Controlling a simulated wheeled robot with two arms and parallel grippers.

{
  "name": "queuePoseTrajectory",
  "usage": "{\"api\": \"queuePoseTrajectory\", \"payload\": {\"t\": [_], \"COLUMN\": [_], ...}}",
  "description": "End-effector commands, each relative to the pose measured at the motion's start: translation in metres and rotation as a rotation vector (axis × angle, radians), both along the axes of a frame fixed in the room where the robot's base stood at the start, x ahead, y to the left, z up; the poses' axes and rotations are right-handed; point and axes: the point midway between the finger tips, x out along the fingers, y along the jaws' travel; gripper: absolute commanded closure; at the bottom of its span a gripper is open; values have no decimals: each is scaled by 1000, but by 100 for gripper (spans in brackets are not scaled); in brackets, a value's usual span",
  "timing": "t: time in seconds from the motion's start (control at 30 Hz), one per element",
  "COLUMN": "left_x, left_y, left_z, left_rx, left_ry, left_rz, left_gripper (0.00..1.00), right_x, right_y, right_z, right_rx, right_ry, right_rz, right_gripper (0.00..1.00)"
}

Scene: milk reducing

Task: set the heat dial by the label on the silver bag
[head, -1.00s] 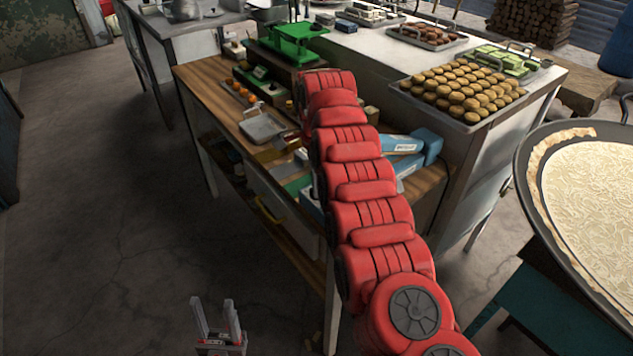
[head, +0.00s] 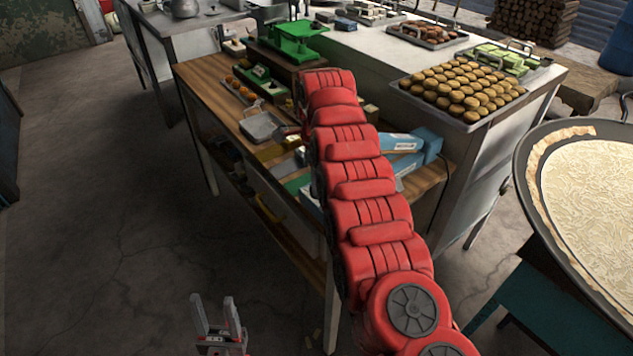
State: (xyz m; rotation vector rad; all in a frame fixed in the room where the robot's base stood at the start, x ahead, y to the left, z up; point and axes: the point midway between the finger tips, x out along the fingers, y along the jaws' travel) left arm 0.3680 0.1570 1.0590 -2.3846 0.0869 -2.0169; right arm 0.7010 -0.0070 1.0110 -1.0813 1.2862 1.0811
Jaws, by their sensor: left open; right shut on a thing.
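My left gripper (head: 218,318) is at the bottom left, open and empty above the floor, well apart from the wooden table. My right arm, red and segmented, reaches from the bottom right across the table. Its gripper is hidden behind its own links, so what it holds does not show. I cannot make out a silver bag with a label or a heat dial. A wide dark pan (head: 524,180) of pale, creamy milk stands at the right edge, cut off by the frame.
The wooden table (head: 202,72) bears a green scale (head: 295,38), a small grey tray (head: 262,127) and blue boxes (head: 405,142). Behind it, a pale counter (head: 352,62) holds a tray of round brown sweets (head: 462,90). The floor at left is clear.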

Motion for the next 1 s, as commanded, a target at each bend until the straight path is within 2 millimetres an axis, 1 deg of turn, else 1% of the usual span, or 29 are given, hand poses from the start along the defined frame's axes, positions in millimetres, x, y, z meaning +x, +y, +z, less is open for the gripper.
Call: {"api": "queuePoseTrajectory", "payload": {"t": [0.03,0.07,0.1,0.2,0.5,0.57,0.67,0.77,0.8,0.83,0.9,1.0], "left_x": [0,0,0,0,0,0,0,0,0,0,0,0], "left_y": [0,0,0,0,0,0,0,0,0,0,0,0], "left_z": [0,0,0,0,0,0,0,0,8,21,37,58], "left_rx": [0,0,0,0,0,0,0,0,0,0,0,0], "left_ry": [0,0,0,0,0,0,0,0,0,1,-1,0], "left_rz": [0,0,0,0,0,0,0,0,0,0,0,0], "left_gripper": [50,50,50,50,50,50,50,50,50,50,50,50], "right_x": [0,0,0,0,0,1,1,1,1,1,1,0], "right_y": [0,0,0,0,0,0,-1,-2,-3,-3,-3,0], "right_z": [0,0,0,0,1,4,13,27,41,54,74,94], "right_rx": [1,1,1,1,1,2,4,1,-1,-1,0,0], "right_ry": [-1,-1,-1,-1,-1,-1,-2,0,-1,-1,-2,-1], "right_rz": [-1,-1,-1,0,0,0,-1,-2,-2,-3,-1,1], "right_gripper": [100,80,72,55,55,55,55,55,55,55,55,55]}}
